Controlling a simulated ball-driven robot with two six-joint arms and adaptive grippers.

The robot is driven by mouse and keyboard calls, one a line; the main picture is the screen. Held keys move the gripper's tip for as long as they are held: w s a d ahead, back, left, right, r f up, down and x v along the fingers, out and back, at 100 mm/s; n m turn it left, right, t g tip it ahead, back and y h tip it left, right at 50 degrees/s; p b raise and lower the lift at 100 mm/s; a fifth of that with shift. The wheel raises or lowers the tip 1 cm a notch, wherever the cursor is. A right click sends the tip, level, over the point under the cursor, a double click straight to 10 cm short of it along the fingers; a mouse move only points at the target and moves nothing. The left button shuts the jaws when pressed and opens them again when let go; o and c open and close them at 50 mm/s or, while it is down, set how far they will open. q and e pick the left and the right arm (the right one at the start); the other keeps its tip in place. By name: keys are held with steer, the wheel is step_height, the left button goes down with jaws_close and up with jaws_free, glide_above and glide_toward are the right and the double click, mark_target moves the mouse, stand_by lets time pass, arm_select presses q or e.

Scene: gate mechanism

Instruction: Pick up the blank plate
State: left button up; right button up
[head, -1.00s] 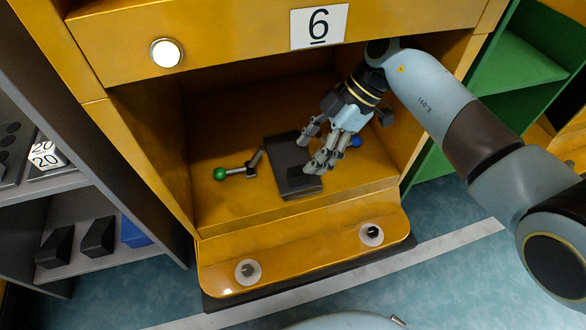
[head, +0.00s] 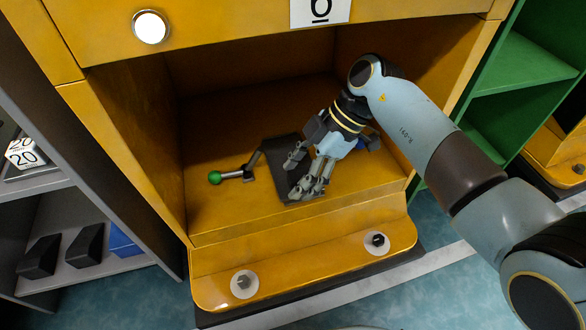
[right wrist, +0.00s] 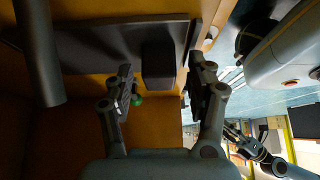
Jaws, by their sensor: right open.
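The blank plate (head: 278,158) is a dark grey slab lying on the floor of the yellow compartment, partly hidden behind my right gripper. My right gripper (head: 297,175) is open over the plate's right side. In the right wrist view, the plate (right wrist: 105,45) spans the top, and a dark raised block (right wrist: 158,66) on it shows just beyond and between the open fingertips (right wrist: 161,72). I cannot tell whether the fingers touch it. What looks like my left arm's end (right wrist: 245,143) shows small at the lower right there, its jaws unclear.
The yellow front ledge (head: 310,262) has two round fittings. The compartment walls enclose my gripper. Green shelves (head: 520,75) stand at right.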

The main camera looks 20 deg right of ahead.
jaws_close()
stand_by(0.3)
steer(key=shift+r, duration=0.1)
